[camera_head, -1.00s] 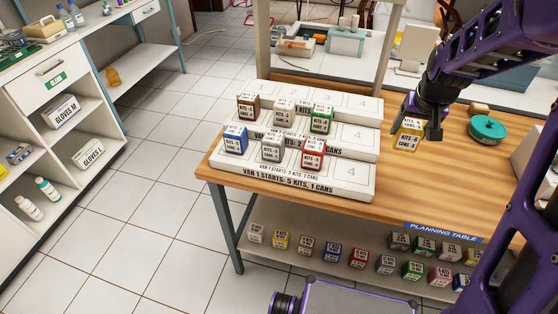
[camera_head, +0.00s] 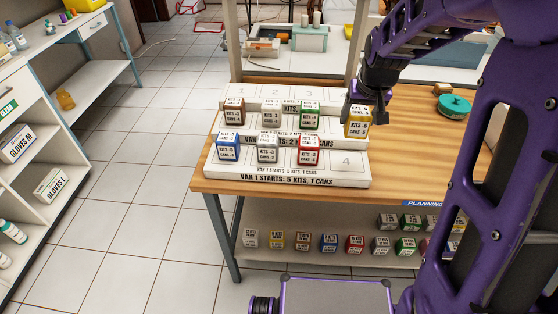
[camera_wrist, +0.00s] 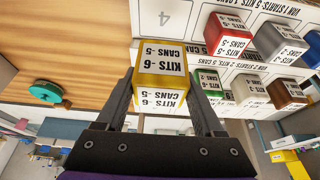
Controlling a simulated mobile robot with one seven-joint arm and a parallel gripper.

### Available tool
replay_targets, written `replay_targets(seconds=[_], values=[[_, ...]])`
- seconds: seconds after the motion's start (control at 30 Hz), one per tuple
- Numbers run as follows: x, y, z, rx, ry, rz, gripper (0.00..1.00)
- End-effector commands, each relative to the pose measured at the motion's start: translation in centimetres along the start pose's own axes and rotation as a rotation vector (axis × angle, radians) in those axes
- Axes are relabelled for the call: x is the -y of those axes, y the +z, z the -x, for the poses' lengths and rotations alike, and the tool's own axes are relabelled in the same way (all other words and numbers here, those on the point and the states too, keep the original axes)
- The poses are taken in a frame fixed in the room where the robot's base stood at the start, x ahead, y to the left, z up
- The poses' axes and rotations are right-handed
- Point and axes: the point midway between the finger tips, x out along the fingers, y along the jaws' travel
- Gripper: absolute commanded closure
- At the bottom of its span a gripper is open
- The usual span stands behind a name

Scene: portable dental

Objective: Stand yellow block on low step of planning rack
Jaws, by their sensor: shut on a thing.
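My gripper (camera_head: 362,103) is shut on the yellow block (camera_head: 357,123) and holds it at the right end of the white stepped planning rack (camera_head: 262,177), near the middle step. In the wrist view the yellow block (camera_wrist: 161,68) sits between both fingers, its labels reading KITS -6, CANS -5. The rack's low step holds a blue block (camera_head: 228,147), a silver block (camera_head: 267,149) and a red block (camera_head: 308,150). The bare spot marked 4 (camera_head: 346,161) is to their right. I cannot tell whether the held block touches the rack.
The wooden table (camera_head: 415,150) is clear right of the rack, with a teal round item (camera_head: 455,107) farther right. Several blocks stand on the shelf below.

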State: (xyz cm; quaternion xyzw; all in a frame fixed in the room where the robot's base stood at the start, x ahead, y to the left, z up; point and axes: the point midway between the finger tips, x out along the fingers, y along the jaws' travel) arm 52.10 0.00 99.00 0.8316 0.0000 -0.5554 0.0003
Motion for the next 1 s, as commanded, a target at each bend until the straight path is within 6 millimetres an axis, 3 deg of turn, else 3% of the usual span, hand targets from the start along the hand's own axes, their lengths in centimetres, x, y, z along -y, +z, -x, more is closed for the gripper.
replay_targets(seconds=[0.13, 0.4, 0.57, 0.8, 1.0], values=[[0.0, 0.4, -0.9, 0.001, 0.0, -0.001, 0.9], [0.0, 2.2, -5.2, 0.002, 0.0, -0.001, 0.9], [0.0, 2.6, -6.2, 0.001, 0.0, -0.001, 0.9], [0.0, 3.9, -9.1, 0.002, 0.0, 0.0, 0.9], [0.0, 3.8, -9.2, -0.001, 0.0, 0.0, 0.9]])
